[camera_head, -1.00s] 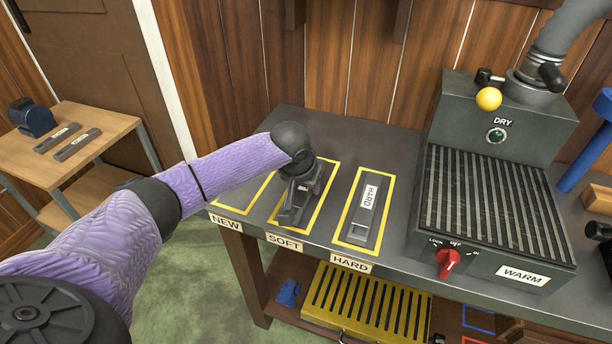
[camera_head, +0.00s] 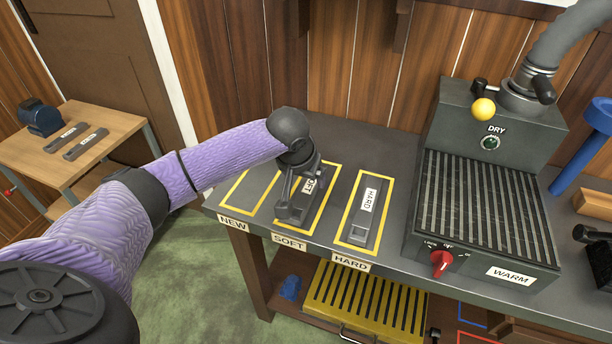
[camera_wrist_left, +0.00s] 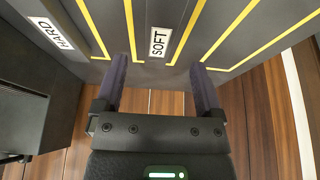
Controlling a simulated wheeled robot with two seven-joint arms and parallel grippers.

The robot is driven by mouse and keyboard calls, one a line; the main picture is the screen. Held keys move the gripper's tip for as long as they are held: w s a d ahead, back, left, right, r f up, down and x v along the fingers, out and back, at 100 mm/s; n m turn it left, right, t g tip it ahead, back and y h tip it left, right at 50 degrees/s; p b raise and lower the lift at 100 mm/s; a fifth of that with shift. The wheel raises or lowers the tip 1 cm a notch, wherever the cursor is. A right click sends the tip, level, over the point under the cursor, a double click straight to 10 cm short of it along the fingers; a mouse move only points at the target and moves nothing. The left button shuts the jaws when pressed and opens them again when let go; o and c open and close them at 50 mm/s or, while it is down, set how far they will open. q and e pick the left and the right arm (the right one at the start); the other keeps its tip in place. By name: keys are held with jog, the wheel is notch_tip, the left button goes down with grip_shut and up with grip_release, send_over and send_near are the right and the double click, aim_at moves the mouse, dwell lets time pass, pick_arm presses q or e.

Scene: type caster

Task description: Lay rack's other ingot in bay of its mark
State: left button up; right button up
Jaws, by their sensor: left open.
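A dark grey ingot (camera_head: 308,187) marked SOFT lies in the yellow-outlined SOFT bay (camera_head: 325,203) on the bench. Its label (camera_wrist_left: 160,42) also shows in the left wrist view. My left gripper (camera_head: 290,205) is open just over this ingot and hides part of it. In the left wrist view its fingers (camera_wrist_left: 158,65) stand apart, one toward each side of the ingot, with a gap visible. A second ingot (camera_head: 365,210), marked HARD, lies in the HARD bay. The NEW bay (camera_head: 250,192) looks empty where it shows. My right gripper is not in view.
Two labelled bars (camera_head: 86,143) lie on a wooden side table (camera_head: 30,162) at the left. A ribbed warmer (camera_head: 480,205) with a red knob stands right of the bays. A yellow slotted box (camera_head: 370,303) sits on the shelf below. The wall rises close behind the bench.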

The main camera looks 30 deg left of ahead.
pick_arm(q)
jog(key=p+v, duration=0.2)
jog(key=v, duration=0.4)
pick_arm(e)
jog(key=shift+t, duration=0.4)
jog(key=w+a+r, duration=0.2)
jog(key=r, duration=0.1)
pick_arm(q)
jog(key=shift+f, duration=0.1)
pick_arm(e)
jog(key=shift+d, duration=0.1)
